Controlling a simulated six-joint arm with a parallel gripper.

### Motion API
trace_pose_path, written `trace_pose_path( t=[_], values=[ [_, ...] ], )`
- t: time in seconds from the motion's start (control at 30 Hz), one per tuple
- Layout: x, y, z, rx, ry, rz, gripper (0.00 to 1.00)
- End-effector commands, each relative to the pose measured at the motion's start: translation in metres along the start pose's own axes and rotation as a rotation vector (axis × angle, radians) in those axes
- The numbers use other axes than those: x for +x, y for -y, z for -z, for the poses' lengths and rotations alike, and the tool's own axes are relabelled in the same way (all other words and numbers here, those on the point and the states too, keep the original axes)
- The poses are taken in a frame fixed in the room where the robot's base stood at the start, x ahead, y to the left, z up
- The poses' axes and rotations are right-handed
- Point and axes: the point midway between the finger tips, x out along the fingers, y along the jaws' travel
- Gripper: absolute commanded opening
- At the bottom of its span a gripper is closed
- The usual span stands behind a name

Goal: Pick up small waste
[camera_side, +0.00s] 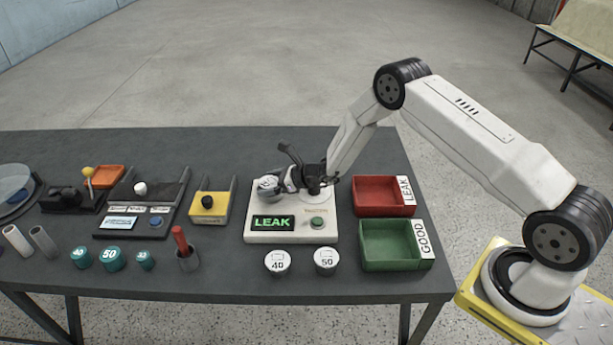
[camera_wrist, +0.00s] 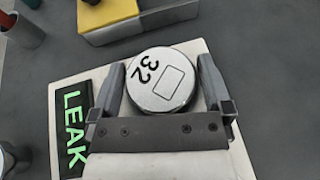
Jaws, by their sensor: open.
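A round metallic waste marked 32 (camera_wrist: 162,80) sits on the white tester (camera_side: 263,238), whose display reads LEAK in green. In the side view the waste (camera_side: 268,184) is at the tester's back left, partly covered by my gripper. My gripper (camera_wrist: 161,64) is open, with one finger on each side of the waste in the wrist view. Whether the fingers touch it is hard to tell. Two other metallic wastes, marked 40 (camera_side: 277,262) and 50 (camera_side: 326,261), stand on the table in front of the tester.
A red LEAK tray (camera_side: 382,211) and a green GOOD tray (camera_side: 390,265) lie right of the tester. A yellow block with a black knob (camera_side: 210,208) stands to its left. A red-handled tool in a cup (camera_side: 186,258) and several teal caps (camera_side: 112,259) are further left.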

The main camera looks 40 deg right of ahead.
Motion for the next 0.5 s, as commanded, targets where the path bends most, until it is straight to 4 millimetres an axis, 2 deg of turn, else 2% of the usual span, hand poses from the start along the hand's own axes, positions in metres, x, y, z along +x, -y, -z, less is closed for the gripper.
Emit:
trace_pose_path(
  t=[0.23, 0.27, 0.5],
  values=[
    [-0.0002, -0.0001, 0.0000, 0.000, 0.000, 0.000, 1.00],
    [-0.0002, 0.0000, 0.0000, 0.000, 0.000, 0.000, 0.97],
    [-0.0002, -0.0001, 0.0000, 0.000, 0.000, 0.000, 0.21]
  ],
)
